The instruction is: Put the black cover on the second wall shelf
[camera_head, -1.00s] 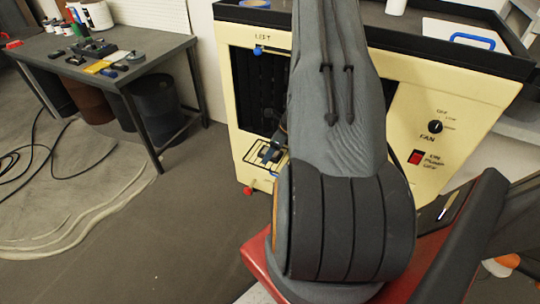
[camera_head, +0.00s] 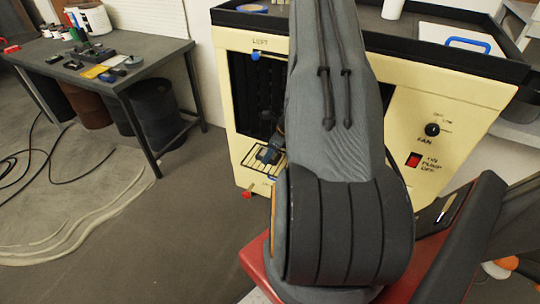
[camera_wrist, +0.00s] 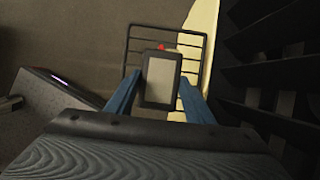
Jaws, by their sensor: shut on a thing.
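My gripper (camera_wrist: 160,92) has two blue fingers and is shut on a small rectangular piece with a black rim and a pale grey panel, which looks like the black cover (camera_wrist: 146,82). In the head view only a small dark part of the gripper shows beside my arm, in front of the yellow cabinet's opening; my arm hides the rest. The held piece is not clear there. I cannot pick out the second wall shelf in either view.
A wire rack (camera_wrist: 183,35) sticks out from the yellow cabinet (camera_head: 400,110) behind the held piece. Dark slats (camera_wrist: 275,75) are close on the right. A black tray top (camera_head: 410,35) covers the cabinet. A cluttered grey table (camera_head: 110,72) stands at left, with open floor between.

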